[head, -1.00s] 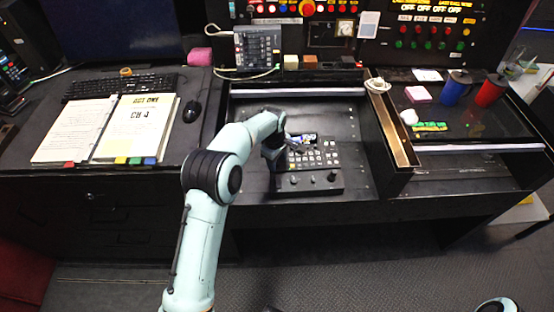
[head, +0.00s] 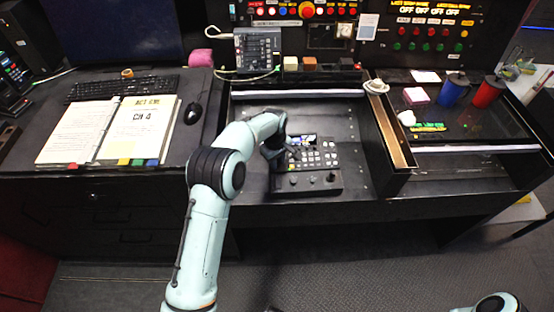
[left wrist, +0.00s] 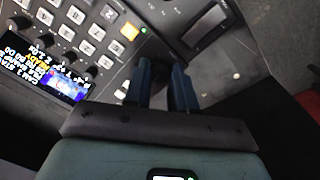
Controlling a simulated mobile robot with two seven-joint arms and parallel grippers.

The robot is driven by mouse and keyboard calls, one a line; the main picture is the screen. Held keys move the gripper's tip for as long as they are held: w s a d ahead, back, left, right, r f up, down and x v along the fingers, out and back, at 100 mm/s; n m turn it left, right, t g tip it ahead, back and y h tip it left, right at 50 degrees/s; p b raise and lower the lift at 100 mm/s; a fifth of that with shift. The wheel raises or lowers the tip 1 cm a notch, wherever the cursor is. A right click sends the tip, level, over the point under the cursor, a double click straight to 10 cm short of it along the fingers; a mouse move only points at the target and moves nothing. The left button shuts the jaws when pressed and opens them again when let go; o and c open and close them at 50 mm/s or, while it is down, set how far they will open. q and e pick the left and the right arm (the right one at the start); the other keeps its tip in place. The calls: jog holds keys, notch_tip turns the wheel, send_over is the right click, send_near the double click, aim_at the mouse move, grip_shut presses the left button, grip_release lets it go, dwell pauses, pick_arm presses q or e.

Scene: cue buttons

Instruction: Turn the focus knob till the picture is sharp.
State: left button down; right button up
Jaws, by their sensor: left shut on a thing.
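A black control console (head: 315,187) with a small lit screen (head: 303,141), rows of grey buttons and dark knobs lies in the middle bay of the desk. My left gripper (head: 288,152) reaches down at its left side. In the left wrist view my left gripper (left wrist: 160,84) is shut on a dark knob, mostly hidden between the two blue-grey fingers. The screen (left wrist: 40,72) shows there at the left, with yellow and white text over a blue picture. Its picture is too small to judge for sharpness. My right gripper is not in view.
Smaller dark knobs (left wrist: 70,57) line the screen's edge, near a lit yellow button (left wrist: 130,31). An open binder (head: 138,128) and a keyboard (head: 122,87) lie left. Blue (head: 454,90) and red (head: 488,92) mugs stand right. The console's front strip is clear of my arm.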

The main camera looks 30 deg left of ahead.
pick_arm(q)
jog(key=c, duration=0.9)
grip_release()
jog(key=r, duration=0.9)
jog(key=s+r+p, duration=0.1)
jog(key=r, duration=0.3)
jog(key=shift+r, duration=0.2)
jog(key=shift+s+f, duration=0.1)
